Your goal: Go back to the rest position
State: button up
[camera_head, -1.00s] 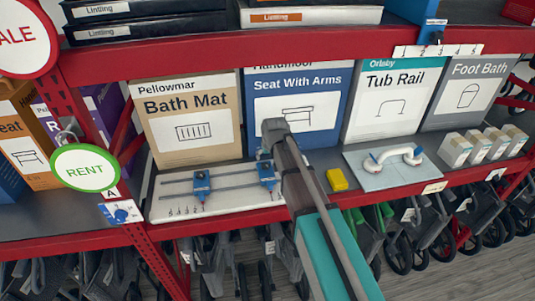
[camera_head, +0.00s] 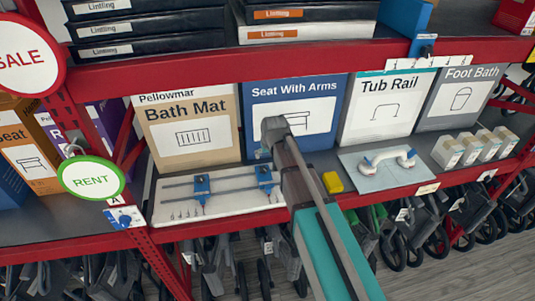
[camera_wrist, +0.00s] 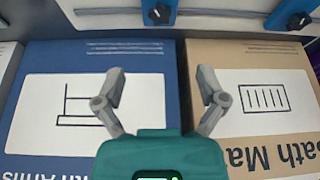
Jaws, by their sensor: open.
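My gripper (camera_wrist: 160,74) is open and empty in the wrist view, its two grey fingers spread wide. Behind the fingers are the blue Seat With Arms box (camera_wrist: 178,102) and the tan Bath Mat box (camera_wrist: 230,58), both upside down in that view. In the head view, my teal and grey arm reaches up from the bottom right, in front of the Seat With Arms box (camera_head: 330,88).
A white board (camera_head: 230,214) with two blue sliders (camera_head: 201,189) lies on the red shelf, left of my arm. A yellow block (camera_head: 333,182) and a board with a white handle (camera_head: 400,178) lie to its right. An upper shelf (camera_head: 180,66) runs above.

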jog(key=shift+f, duration=0.1)
dwell(0.3)
jog(key=s+d+f+m+g+h+b, duration=0.1)
jog(key=s+d+f+m+g+b, duration=0.3)
jog(key=s+d+f+b, duration=1.6)
jog(key=shift+s+d+f+h, duration=0.15)
jog(key=shift+d+f+h, duration=0.15)
jog(key=shift+d+f, duration=0.7)
jog(key=shift+d+r, duration=0.15)
jog(key=shift+r, duration=0.05)
